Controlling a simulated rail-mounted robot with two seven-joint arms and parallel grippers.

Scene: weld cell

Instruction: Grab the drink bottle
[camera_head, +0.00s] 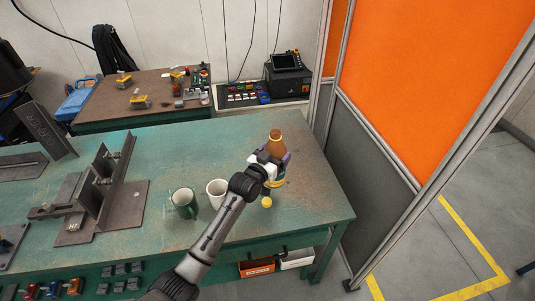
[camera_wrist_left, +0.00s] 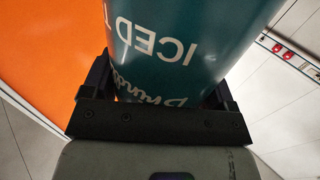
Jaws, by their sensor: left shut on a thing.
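The drink bottle (camera_head: 276,143) has a brown-orange upper part and stands upright near the right end of the green table, partly hidden by my gripper. In the left wrist view its teal label (camera_wrist_left: 180,45) with white letters, including "ICED", fills the space between the fingers. My left gripper (camera_head: 268,165) is shut on the bottle, with a black finger on each side of it in the left wrist view (camera_wrist_left: 152,85). Whether the bottle touches the table is hidden. My right gripper is not in view.
A white cup (camera_head: 217,193) and a green mug (camera_head: 184,203) stand left of the gripper. A small yellow round thing (camera_head: 266,202) lies just in front of it. Steel brackets (camera_head: 105,185) stand further left. An orange-panelled partition (camera_head: 430,80) rises right of the table.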

